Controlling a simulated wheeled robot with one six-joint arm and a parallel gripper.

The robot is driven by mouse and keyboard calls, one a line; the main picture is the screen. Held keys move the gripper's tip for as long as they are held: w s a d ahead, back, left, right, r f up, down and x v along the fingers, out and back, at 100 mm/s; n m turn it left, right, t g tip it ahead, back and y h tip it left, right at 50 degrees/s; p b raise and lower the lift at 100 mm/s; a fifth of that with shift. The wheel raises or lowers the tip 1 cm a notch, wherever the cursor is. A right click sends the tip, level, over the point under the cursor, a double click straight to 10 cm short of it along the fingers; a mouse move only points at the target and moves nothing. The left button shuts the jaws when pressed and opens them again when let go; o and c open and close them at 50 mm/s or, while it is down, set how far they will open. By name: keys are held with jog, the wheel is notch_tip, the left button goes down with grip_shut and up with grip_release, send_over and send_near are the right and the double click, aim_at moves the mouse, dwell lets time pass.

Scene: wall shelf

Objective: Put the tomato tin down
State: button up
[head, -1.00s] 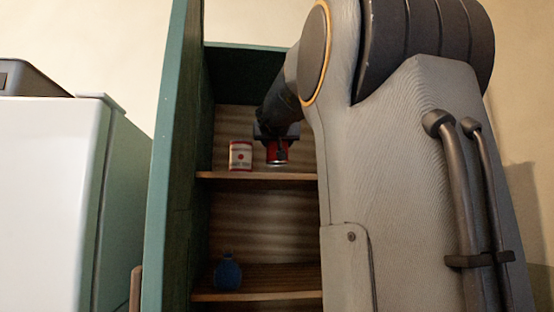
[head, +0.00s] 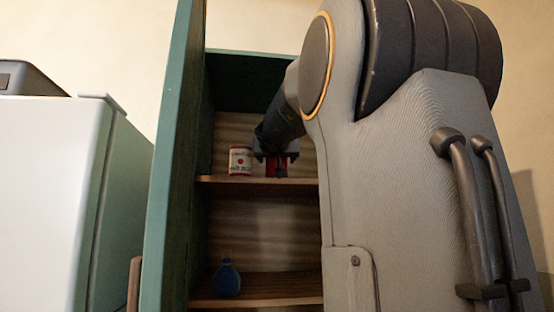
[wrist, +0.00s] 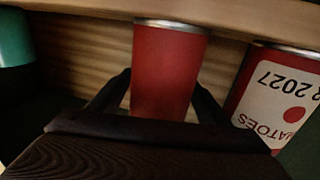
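A red tin (wrist: 165,75) with a metal rim is between the two fingers of my gripper (wrist: 163,85) in the wrist view. The fingers lie close against its two sides and appear shut on it. In the head view the red tin (head: 270,168) is upright at the upper shelf board (head: 225,179), its base at or barely above the wood. My gripper (head: 276,155) hides part of it there.
The green cabinet side wall (head: 172,170) rises left of the shelves. A blue bottle-like object (head: 226,279) stands on the lower shelf (head: 285,283). A green thing (wrist: 14,38) shows at the wrist view's left edge. A white appliance (head: 50,200) stands left of the cabinet.

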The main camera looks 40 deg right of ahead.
jog(key=shift+s+a+r, duration=0.1)
jog(key=shift+s+r, duration=0.05)
jog(key=b+v, duration=0.5)
jog(key=v, duration=0.6)
jog(key=shift+s+a, duration=0.2)
jog(key=shift+a, duration=0.05)
jog(key=shift+s+d, duration=0.1)
dwell(0.4)
